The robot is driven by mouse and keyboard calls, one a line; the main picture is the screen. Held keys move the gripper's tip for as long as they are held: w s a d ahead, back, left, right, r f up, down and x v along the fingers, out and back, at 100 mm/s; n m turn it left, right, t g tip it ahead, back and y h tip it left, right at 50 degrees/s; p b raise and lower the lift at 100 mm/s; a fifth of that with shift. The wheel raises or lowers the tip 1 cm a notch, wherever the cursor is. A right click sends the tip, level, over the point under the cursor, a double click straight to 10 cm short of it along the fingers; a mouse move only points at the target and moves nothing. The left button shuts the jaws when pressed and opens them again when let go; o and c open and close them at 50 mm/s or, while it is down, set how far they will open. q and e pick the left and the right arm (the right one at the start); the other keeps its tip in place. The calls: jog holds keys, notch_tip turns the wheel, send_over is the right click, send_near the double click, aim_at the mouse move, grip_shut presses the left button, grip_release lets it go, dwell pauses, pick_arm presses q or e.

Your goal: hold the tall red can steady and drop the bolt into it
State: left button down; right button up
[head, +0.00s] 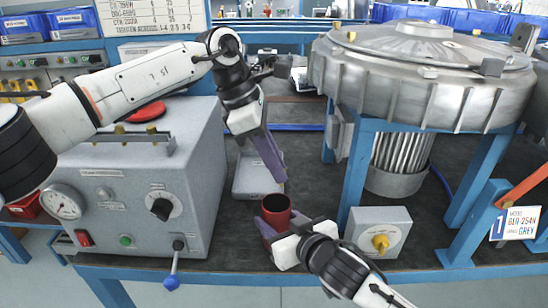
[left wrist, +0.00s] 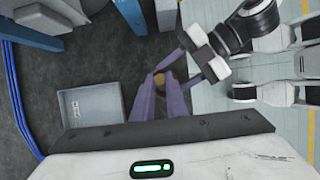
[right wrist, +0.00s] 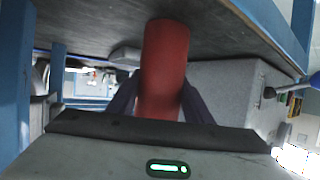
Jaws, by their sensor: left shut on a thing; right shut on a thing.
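The tall red can (head: 276,206) stands upright near the front edge of the bench, its dark open mouth facing up. My right gripper (head: 266,226) is shut around the can's side; the right wrist view shows the can (right wrist: 164,60) between its dark fingers. My left gripper (head: 281,178) points down, with its purple fingertips just above the can's mouth. In the left wrist view a small brass-coloured thing, seemingly the bolt (left wrist: 158,80), shows between the left fingertips. The bolt is hidden in the head view. The can is not clearly made out in the left wrist view.
A grey control box (head: 130,190) with a gauge and a blue-knobbed lever stands on the left. A large blower (head: 430,85) on a blue frame stands on the right. A grey box with a yellow knob (head: 380,240) sits beside my right gripper. A flat grey scale-like block (head: 256,177) lies behind the can.

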pick_arm(q)
jog(key=shift+f, duration=0.1)
jog(key=c, duration=1.7)
grip_release()
jog(key=v, duration=1.2)
pick_arm(e)
jog(key=o, duration=1.2)
jog(key=shift+c, duration=0.2)
